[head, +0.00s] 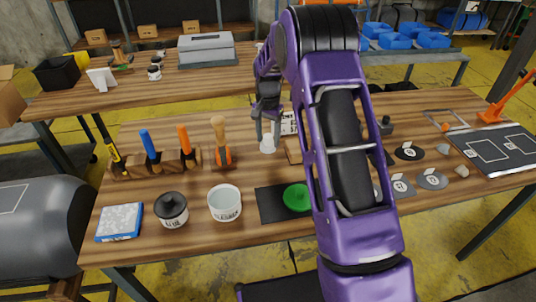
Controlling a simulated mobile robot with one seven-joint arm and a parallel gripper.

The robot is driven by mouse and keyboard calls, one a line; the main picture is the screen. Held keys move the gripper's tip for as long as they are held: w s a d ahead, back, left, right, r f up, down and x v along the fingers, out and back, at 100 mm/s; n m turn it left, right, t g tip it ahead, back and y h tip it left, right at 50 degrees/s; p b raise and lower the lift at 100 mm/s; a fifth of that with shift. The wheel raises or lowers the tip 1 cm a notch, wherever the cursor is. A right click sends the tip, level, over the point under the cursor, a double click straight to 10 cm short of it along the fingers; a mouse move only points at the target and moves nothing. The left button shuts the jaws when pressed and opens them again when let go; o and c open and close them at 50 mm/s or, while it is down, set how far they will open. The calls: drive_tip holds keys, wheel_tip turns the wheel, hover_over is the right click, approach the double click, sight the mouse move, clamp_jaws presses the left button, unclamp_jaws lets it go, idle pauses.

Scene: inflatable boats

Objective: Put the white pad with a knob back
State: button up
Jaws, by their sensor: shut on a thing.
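My gripper (267,133) points down over the middle of the wooden workbench (140,240). It is shut on a small white piece, which looks like the white pad with a knob (267,147). The white piece is at or just above the bench top; I cannot tell whether it touches. A green round pad (297,197) lies on a dark mat (268,205) nearer the front. My purple arm hides part of the bench to the right of the gripper.
Upright handled tools stand in a wooden rack (135,170). A wooden-handled brush (221,145) is left of my gripper. Labelled discs (410,152) lie at right.

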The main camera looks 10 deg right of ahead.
sight(268, 150)
drive_tip(key=shift+f, duration=2.85)
drive_tip(key=shift+f, duration=0.25)
drive_tip(key=o, duration=1.3)
drive_tip(key=shift+r, duration=0.15)
wheel_tip(268, 150, up, 12)
drive_tip(key=shift+r, duration=0.1)
